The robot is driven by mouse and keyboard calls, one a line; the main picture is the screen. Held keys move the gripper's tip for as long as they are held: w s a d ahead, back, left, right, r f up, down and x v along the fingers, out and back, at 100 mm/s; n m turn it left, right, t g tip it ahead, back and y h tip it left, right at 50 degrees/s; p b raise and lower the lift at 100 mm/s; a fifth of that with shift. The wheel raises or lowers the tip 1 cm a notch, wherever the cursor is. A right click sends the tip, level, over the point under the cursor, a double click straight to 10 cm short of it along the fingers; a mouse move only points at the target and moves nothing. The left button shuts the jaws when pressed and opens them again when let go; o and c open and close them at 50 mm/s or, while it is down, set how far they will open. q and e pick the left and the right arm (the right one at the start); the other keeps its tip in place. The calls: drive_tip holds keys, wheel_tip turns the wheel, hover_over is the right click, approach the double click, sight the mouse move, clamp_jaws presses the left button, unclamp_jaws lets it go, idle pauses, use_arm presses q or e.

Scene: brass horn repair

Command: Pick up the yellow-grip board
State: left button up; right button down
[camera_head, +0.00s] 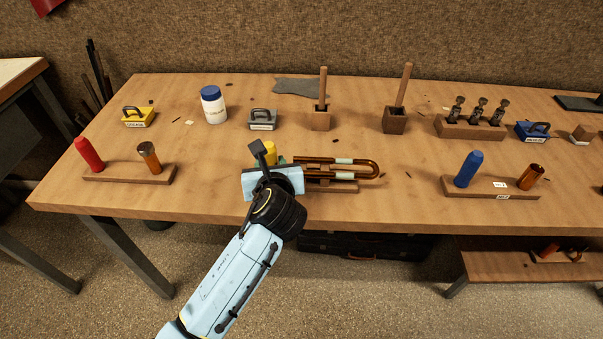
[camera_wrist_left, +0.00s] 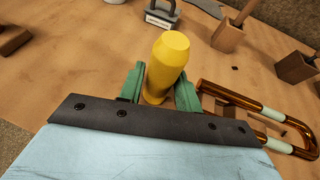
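The yellow grip (camera_head: 270,153) stands upright at the left end of a brown wooden board (camera_head: 335,188) near the table's front edge. A brass U-shaped tube (camera_head: 372,166) with pale bands lies along the board. My left gripper (camera_head: 266,166) is over the board's left end and hides part of it. In the left wrist view, its green fingers (camera_wrist_left: 158,92) stand on either side of the yellow grip (camera_wrist_left: 166,66). I cannot tell whether they press on it or leave small gaps. The board appears to rest on the table. My right gripper is out of view.
A board with a red grip (camera_head: 88,153) lies at the left, and one with a blue grip (camera_head: 468,169) at the right. Behind stand a white jar (camera_head: 213,104), a grey handled block (camera_head: 263,120) and wooden holders (camera_head: 396,120). Table space right of the tube is clear.

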use_arm(q)
drive_tip(key=shift+x, duration=1.25)
clamp_jaws()
drive_tip(key=shift+r, duration=0.1)
drive_tip(key=shift+r, duration=0.1)
wheel_tip(320, 180, up, 10)
drive_tip(key=shift+f, duration=0.1)
drive_tip(key=shift+f, duration=4.8)
drive_tip(key=shift+f, duration=0.15)
